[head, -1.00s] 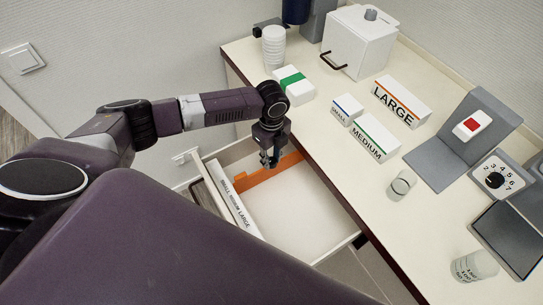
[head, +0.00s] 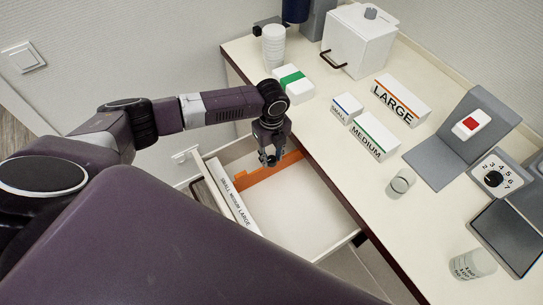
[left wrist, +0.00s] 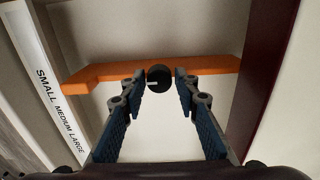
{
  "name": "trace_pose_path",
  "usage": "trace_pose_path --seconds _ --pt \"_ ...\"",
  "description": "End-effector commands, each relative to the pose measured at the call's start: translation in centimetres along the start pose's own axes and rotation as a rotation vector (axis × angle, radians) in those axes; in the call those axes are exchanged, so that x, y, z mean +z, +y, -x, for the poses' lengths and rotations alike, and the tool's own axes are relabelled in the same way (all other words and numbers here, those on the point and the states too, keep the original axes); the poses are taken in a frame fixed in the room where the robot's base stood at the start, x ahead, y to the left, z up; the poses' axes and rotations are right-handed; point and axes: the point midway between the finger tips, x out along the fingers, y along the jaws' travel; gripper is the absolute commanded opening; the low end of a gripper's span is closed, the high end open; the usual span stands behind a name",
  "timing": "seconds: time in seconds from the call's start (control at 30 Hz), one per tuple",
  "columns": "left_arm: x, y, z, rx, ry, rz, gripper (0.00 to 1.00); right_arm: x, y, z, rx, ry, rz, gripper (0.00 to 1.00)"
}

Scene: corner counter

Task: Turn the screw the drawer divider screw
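The orange drawer divider (head: 245,180) stands in the open drawer (head: 310,205); it also spans the left wrist view (left wrist: 110,70). Its screw (left wrist: 159,77) is a round black knob with a pale slot mark at its left, in the middle of the divider. My left gripper (head: 270,162) points down into the drawer over the divider. In the left wrist view its two blue-padded fingers (left wrist: 160,84) are apart, one on each side of the screw, with small gaps that appear to remain. The screw is hidden in the head view. My right gripper is not in view.
A white strip marked SMALL MEDIUM LARGE (head: 232,202) lies along the drawer's left side. The counter edge (head: 330,185) runs close right of the drawer. Boxes marked SMALL (head: 346,108), MEDIUM (head: 375,137) and LARGE (head: 401,100) stand on the counter.

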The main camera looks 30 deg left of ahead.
Motion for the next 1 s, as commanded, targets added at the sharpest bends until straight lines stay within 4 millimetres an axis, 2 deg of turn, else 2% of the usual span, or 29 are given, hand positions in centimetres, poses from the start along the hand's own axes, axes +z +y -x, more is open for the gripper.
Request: trace_pose_path --seconds 0.1,0.33,0.47,0.57,0.8,1.0 --pt "0.0 0.0 0.0 0.000 0.000 0.000 0.41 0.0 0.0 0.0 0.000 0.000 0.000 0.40" --pt "0.0 0.1 0.0 0.002 0.000 0.001 0.41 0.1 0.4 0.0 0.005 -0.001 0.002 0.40" --pt "0.0 0.0 0.8 0.000 0.000 0.001 0.41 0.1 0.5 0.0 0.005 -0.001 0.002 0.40" --pt "0.0 0.0 2.3 -0.001 -0.001 -0.001 0.41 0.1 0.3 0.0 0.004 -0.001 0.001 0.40" --pt "0.1 -0.1 7.5 -0.003 -0.002 -0.001 0.41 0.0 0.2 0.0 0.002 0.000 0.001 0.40" --pt "0.0 -0.1 10.7 -0.001 0.000 0.000 0.41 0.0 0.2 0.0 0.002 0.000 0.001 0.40"
